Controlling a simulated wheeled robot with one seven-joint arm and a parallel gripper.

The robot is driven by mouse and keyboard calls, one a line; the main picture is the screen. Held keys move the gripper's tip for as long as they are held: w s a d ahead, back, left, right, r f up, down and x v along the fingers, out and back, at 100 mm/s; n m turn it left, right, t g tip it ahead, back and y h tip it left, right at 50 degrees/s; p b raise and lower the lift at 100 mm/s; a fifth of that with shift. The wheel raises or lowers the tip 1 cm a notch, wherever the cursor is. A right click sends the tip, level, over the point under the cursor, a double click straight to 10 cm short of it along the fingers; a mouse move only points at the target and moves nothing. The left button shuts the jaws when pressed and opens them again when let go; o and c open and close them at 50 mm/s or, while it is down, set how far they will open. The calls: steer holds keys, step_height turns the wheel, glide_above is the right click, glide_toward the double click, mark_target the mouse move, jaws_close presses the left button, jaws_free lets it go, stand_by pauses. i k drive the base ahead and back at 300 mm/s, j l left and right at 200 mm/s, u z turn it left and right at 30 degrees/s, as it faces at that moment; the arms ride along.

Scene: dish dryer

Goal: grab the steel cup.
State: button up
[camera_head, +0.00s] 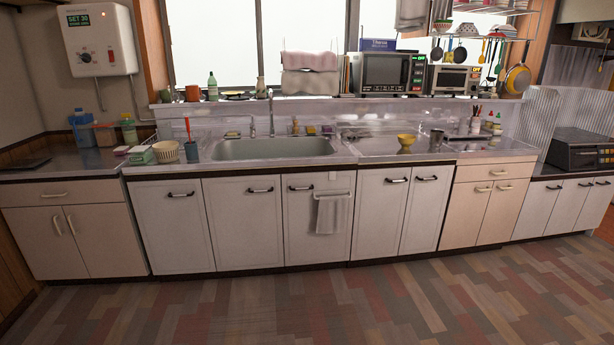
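A dark grey metal cup (436,139), which looks like the steel cup, stands upright on the steel counter right of the sink. A yellow goblet-shaped bowl (406,142) stands just to its left, a small gap apart. My gripper is not in this view, so its state and its place relative to the cup do not show.
The counter (372,150) runs along the wall, with a sink (272,149) left of the cup. A utensil holder (475,124) stands to the right. A microwave (385,73) sits on the ledge behind. The wooden floor (330,300) in front is clear.

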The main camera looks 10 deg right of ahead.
mark_target(436, 136)
steer(key=i+z, duration=0.1)
steer(key=i, duration=0.85)
steer(key=i+j+z, duration=0.15)
steer(key=i, duration=0.75)
steer(key=i+l+z, duration=0.15)
steer(key=i+z, duration=0.25)
steer(key=i, duration=0.15)
steer(key=i+z, duration=0.4)
steer(key=i, duration=0.15)
steer(key=i+j+z, duration=0.2)
steer(key=i+z, duration=0.2)
steer(key=i, duration=0.15)
steer(key=i+l+z, duration=0.1)
steer(key=i, duration=0.4)
steer(key=i+l+z, duration=0.1)
steer(key=i, duration=0.45)
steer(key=l, duration=0.1)
